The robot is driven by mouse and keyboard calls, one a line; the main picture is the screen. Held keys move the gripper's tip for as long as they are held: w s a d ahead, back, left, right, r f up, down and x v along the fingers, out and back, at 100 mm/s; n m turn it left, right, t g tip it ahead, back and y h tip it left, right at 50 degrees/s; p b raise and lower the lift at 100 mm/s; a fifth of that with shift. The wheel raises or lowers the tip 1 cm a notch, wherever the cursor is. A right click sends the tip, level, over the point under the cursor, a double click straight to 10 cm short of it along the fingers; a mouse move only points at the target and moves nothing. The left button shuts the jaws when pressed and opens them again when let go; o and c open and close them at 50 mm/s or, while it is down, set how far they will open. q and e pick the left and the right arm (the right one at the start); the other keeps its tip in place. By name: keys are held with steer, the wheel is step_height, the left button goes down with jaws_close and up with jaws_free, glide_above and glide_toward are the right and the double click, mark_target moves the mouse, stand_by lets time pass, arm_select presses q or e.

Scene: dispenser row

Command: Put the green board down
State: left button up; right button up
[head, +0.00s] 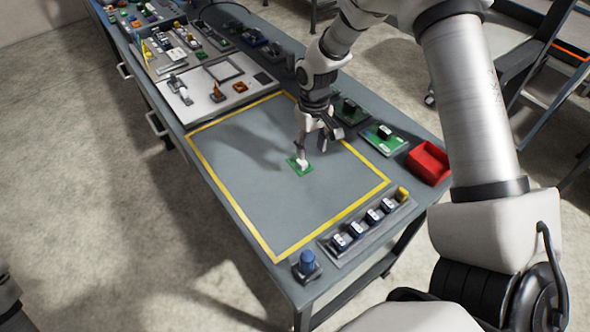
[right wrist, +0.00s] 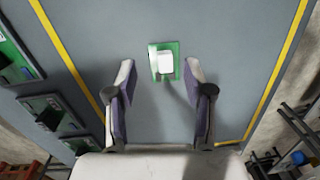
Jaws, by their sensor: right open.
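The green board (head: 292,160) is small and carries a white block. It lies on the grey table top inside the yellow-outlined area (head: 240,150), right of that area's middle. My right gripper (head: 318,138) is over it, pointing down, and partly overlaps it in the head view. In the right wrist view the green board (right wrist: 174,73) shows whole, between and beyond the spread fingers (right wrist: 160,75). The fingers are open, with nothing between them, and do not touch the board. My left gripper is not in view.
Another green board (head: 385,139) and a red bin (head: 429,162) stand along the table's right edge. A rack of several dispensers (head: 366,226) and a blue-topped one (head: 307,264) line the near edge. A white panel (head: 215,85) lies behind. The outlined area is otherwise clear.

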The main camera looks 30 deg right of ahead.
mark_target(300, 162)
steer(key=w, duration=0.1)
steer(key=w+a, duration=0.1)
steer(key=shift+w+a+r+n+t+h+b, duration=0.1)
steer(key=shift+w+n+t+h+b, duration=0.2)
steer(key=shift+a, duration=0.2)
steer(key=f+p, duration=0.1)
steer(key=f, duration=0.1)
steer(key=f+p, duration=0.1)
steer(key=f, duration=0.1)
steer(key=f+p, duration=0.1)
steer(key=f, duration=0.1)
steer(key=shift+s+d+f, duration=0.1)
steer(key=shift+d+f, duration=0.1)
steer(key=shift+d, duration=0.15)
steer(key=shift+a+f, duration=0.15)
steer(key=shift+f, duration=0.3)
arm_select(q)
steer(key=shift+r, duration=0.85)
arm_select(e)
jaws_close()
